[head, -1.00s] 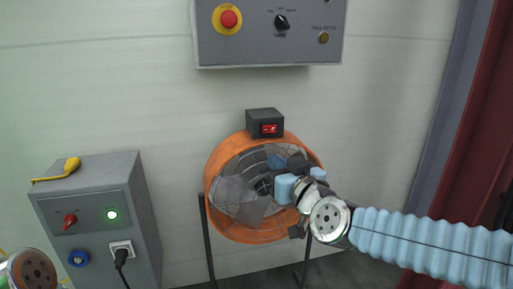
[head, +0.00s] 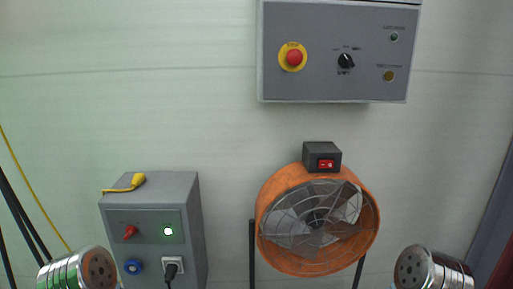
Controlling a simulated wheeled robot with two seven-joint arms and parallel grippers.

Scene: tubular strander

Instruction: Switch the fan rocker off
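The orange drum fan (head: 268,200) stands at right of centre in the head view, on dark legs. Its black switch box (head: 322,149) sits on top, with the red fan rocker (head: 326,164) on its front face. Which side of the rocker is pressed is too small to tell. My arms show only as silver round links at the bottom left and bottom right edges. Neither gripper is in view, and nothing touches the fan or its rocker.
A grey control panel (head: 320,80) with a red emergency button (head: 294,57) and a black selector (head: 346,61) hangs above the fan. A grey cabinet (head: 187,190) with a green light, red knob and black plug stands left. Wall space between them is free.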

